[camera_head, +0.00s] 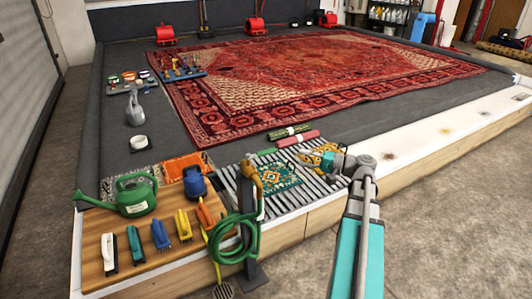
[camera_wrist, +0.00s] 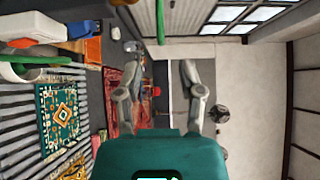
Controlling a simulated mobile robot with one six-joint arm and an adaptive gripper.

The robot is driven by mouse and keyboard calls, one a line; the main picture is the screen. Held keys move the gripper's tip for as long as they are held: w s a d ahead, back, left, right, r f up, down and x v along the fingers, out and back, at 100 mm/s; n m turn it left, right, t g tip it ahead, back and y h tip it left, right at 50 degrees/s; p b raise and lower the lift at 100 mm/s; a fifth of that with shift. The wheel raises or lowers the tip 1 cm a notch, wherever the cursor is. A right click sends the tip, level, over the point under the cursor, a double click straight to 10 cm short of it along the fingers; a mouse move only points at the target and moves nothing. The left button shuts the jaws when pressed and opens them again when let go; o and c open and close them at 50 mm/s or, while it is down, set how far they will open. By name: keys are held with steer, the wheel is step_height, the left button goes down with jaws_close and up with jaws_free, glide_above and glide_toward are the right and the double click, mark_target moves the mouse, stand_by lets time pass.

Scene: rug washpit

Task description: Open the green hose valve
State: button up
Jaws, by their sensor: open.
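A dark hose stand (camera_head: 252,272) rises at the front edge of the pit, with a coiled green hose (camera_head: 222,255) hanging on it. A brass-coloured fitting (camera_head: 250,172) sits at the top of the stand; I cannot make out a separate green valve handle there. My gripper (camera_head: 313,156) is to the right of the fitting and apart from it, above the slatted grate. In the wrist view my gripper (camera_wrist: 160,88) has its two fingers spread wide with nothing between them. A green strip (camera_wrist: 160,22) crosses the top of that view; I cannot tell whether it is hose or valve.
A wooden board (camera_head: 130,262) at front left holds several brushes and a green watering can (camera_head: 135,194). Small mats, including a teal one (camera_head: 277,177), lie on the slatted grate (camera_head: 290,195). A large red rug (camera_head: 300,75) covers the pit. Concrete floor at right is open.

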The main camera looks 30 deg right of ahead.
mark_target(272, 153)
steer(key=shift+x, duration=6.35)
steer(key=shift+c, duration=0.3)
jaws_close()
